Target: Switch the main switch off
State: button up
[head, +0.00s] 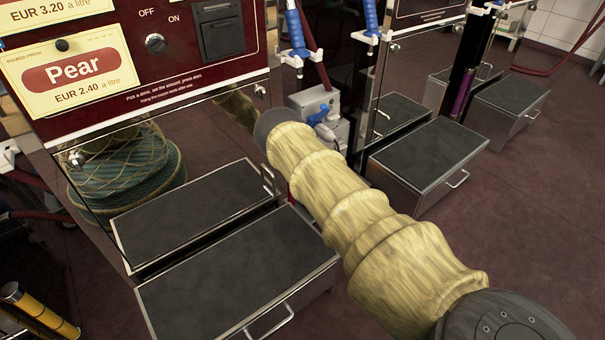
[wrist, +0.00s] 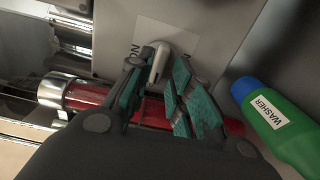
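In the wrist view a small grey lever (wrist: 159,62) stands out from a grey box (wrist: 190,22), in front of a pale label with dark lettering, probably "ON", at its left. My gripper (wrist: 157,72) has its two green-padded fingers on either side of this lever, with their tips close to it. Whether both pads touch it I cannot tell. In the head view my gripper is hidden behind my arm's pale sleeve. A rotary OFF/ON knob (head: 155,43) is on the dark red pump panel, and a grey box (head: 316,103) hangs beyond my arm.
A green bottle (wrist: 277,125) marked WASHER, with a blue cap, is close to the right finger. A red pipe (wrist: 88,97) with chrome fittings passes behind the fingers. Dark-topped steps (head: 235,278) stand before the pumps. Open floor (head: 500,195) is at the right.

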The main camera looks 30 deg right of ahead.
jog(key=s, duration=0.8)
jog(key=shift+s+d, duration=0.35)
